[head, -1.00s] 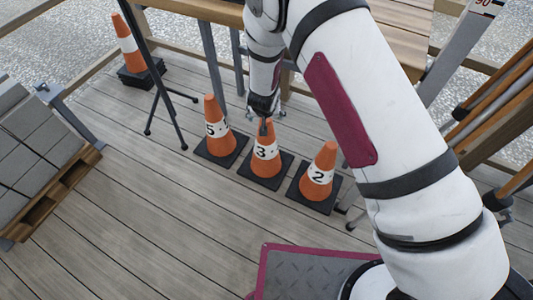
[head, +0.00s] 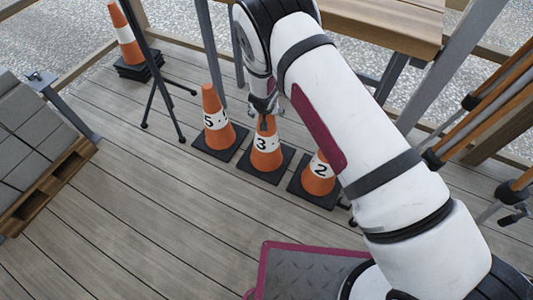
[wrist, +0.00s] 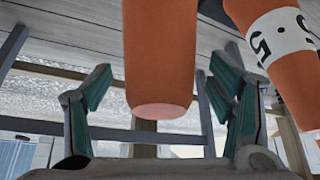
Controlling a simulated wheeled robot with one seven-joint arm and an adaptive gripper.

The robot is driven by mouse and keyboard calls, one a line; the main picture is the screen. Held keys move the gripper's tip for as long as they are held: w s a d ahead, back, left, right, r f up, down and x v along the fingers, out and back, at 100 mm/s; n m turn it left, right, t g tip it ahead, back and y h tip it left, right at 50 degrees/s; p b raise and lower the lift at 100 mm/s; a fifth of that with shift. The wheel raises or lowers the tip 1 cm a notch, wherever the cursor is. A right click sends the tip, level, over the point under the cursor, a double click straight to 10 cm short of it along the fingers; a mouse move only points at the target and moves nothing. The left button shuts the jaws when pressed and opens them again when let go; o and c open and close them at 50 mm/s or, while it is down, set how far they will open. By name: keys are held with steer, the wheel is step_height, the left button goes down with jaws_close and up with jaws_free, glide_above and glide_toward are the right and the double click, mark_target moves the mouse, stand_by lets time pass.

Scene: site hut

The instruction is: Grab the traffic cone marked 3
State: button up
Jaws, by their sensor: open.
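The traffic cone marked 3 (head: 266,159) is orange with a white numbered band and stands upright on a dark square base, in the middle of a row of three. My gripper (head: 265,108) is at the top of this cone, its jaws pointing down. In the wrist view, an orange cone's blunt tip (wrist: 160,60) hangs inverted in the picture between the two spread fingers of my gripper (wrist: 162,85). Gaps show on both sides, so the fingers look clear of it. The number on that cone is out of the wrist picture.
The cone marked 5 (head: 217,137) stands close on the left and also shows in the wrist view (wrist: 270,60). The cone marked 2 (head: 318,184) stands close on the right, partly behind my arm. Tripod legs (head: 160,90) and a block-laden pallet (head: 50,183) are farther left.

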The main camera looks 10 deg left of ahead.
steer(key=shift+x, duration=1)
steer(key=shift+d, duration=0.1)
jaws_close()
steer(key=shift+w+r, duration=0.15)
